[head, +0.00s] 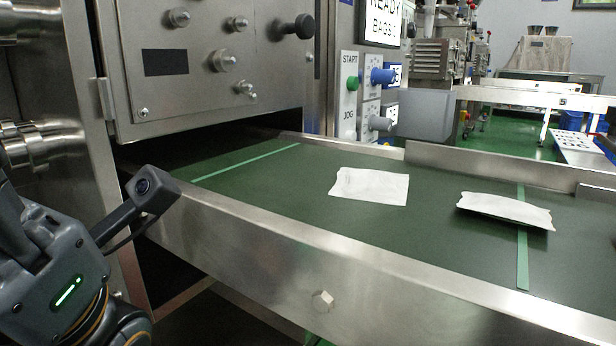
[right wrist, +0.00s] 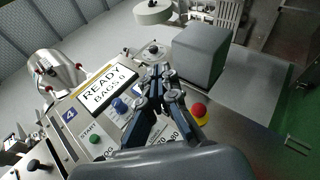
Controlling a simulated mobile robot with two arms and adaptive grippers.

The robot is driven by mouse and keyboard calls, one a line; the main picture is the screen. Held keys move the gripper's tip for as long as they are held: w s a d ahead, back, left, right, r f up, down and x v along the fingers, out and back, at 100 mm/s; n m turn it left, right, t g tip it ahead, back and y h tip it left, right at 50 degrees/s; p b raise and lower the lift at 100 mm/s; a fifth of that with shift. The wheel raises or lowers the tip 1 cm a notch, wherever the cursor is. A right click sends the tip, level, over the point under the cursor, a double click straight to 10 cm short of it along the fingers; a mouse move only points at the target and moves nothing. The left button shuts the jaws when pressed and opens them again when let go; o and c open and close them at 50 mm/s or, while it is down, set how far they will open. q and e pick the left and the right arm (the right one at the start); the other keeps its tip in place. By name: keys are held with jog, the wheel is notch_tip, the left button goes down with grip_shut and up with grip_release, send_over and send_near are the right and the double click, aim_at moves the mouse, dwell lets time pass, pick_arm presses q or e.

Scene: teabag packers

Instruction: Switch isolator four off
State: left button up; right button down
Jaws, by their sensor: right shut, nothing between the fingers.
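In the right wrist view my right gripper (right wrist: 158,74) is shut and empty, with its dark fingers pointing up the picture across a machine's control panel (right wrist: 112,118). A blue plate marked 4 (right wrist: 69,114) is at that panel's left. A red knob on a yellow base (right wrist: 199,111) shows right of the fingers. I cannot tell whether it is isolator four or a stop button, nor how it is set. The fingers hide part of the panel. In the head view my left arm enters at the lower left, but its fingers are out of frame.
A green conveyor (head: 267,191) with steel side rails bears two white teabags (head: 369,186) (head: 505,211). A panel with a green start button (head: 352,83) and a blue knob (head: 381,76) stands behind. A steel cabinet (head: 205,60) rises at the left. Green floor shows at the back right.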

jog(key=a+n+g+y, duration=0.1)
jog(key=a+n+y, duration=0.6)
jog(key=n, duration=0.7)
jog(key=a+n+g+y, duration=0.2)
jog(key=a+n+y, duration=0.2)
jog(key=n+y, duration=0.65)
jog(key=w+a+f+n+g+h, duration=0.1)
jog(key=a+f+n+g+h, duration=0.15)
jog(key=f+n, duration=0.4)
jog(key=w+a+f+n+g+h, duration=0.1)
jog(key=f+n+g, duration=0.25)
jog(key=n, duration=0.55)
jog(key=w+a, duration=0.3)
jog(key=a, duration=0.1)
jog(key=shift+w+a+r+m+p, duration=0.15)
jog(key=shift+w+a+m+p, duration=0.15)
jog(key=shift+a, duration=0.1)
jog(key=shift+w+d, duration=0.15)
jog(key=shift+w, duration=0.05)
jog(key=shift+f, duration=0.25)
